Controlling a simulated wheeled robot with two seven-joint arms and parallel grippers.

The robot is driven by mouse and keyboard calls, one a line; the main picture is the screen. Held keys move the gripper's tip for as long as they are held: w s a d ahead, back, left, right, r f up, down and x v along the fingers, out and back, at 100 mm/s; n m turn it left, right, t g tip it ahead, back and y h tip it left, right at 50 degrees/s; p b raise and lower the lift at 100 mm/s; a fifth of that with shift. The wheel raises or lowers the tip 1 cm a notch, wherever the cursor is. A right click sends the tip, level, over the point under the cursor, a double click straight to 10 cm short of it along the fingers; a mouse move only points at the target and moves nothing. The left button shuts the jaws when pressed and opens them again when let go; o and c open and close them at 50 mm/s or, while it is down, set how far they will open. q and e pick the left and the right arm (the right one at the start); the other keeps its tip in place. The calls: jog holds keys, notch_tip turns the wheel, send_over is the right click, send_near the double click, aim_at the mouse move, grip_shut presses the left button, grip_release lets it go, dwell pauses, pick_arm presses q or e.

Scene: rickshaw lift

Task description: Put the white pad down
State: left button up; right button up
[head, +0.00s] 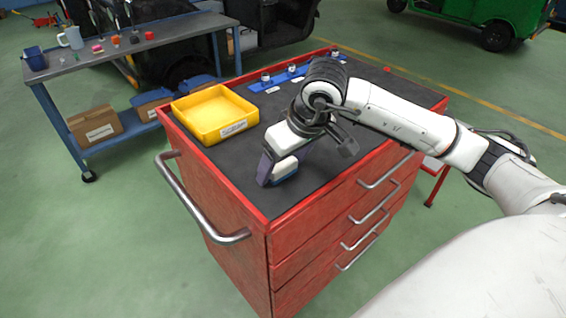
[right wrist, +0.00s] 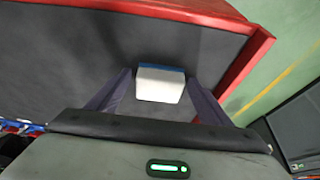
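The white pad (head: 285,167) with a blue underside sits at the near left corner of the red cabinet's dark top (head: 236,165), blue side down. It also shows in the right wrist view (right wrist: 160,86). My right gripper (head: 284,168) points down with its two purple fingers on either side of the pad. In the right wrist view the fingers (right wrist: 160,80) stand apart, with a thin gap at each side of the pad. The pad appears to rest on the top, though its contact edge is partly hidden. My left gripper is not in view.
A yellow tray (head: 192,131) stands on the cabinet's left part. A blue holder (head: 281,79) with small items lies along the back. The top has a raised red rim. A blue-legged bench (head: 135,53) with cups and small parts stands at left.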

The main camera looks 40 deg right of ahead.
jog(key=shift+r, duration=0.2)
jog(key=shift+d+r, duration=0.1)
jog(key=shift+r, duration=0.15)
jog(key=v, duration=1.1)
jog(key=shift+s+r, duration=0.15)
jog(key=shift+r, duration=0.05)
